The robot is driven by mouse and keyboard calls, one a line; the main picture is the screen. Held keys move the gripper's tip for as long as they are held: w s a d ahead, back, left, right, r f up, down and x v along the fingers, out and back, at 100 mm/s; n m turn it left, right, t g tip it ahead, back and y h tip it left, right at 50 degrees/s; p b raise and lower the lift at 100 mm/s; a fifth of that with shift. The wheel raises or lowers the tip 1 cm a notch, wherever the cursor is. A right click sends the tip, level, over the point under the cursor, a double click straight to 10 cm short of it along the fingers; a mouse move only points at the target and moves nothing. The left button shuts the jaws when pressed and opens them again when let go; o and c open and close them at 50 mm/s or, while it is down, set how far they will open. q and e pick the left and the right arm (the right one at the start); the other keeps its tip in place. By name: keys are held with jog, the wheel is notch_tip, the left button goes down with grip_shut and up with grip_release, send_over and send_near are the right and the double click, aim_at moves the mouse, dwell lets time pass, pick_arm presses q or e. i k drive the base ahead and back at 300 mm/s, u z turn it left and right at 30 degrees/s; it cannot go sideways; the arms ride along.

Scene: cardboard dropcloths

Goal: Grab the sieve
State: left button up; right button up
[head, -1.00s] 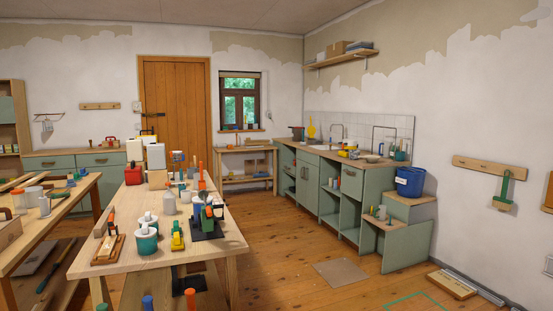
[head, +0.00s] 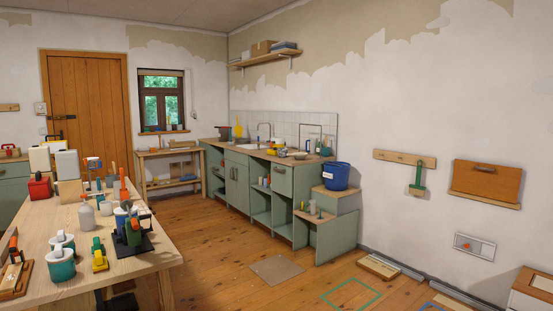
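I cannot pick out a sieve for certain in the head view. A small greyish round item (head: 299,155) lies on the counter right of the sink, too small to identify. Neither of my grippers is in view.
A wooden worktable (head: 130,262) crowded with jars and tools stands at the left. The green kitchen counter (head: 283,206) runs along the back wall, with a blue bucket (head: 336,176) at its right end. A flat mat (head: 276,270) lies on the otherwise mostly open wooden floor.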

aim_at(298, 156)
jog(key=z, duration=0.25)
jog(key=i, duration=4.25)
jog(key=u, duration=1.6)
jog(key=i, duration=5.4)
jog(key=z, duration=1.85)
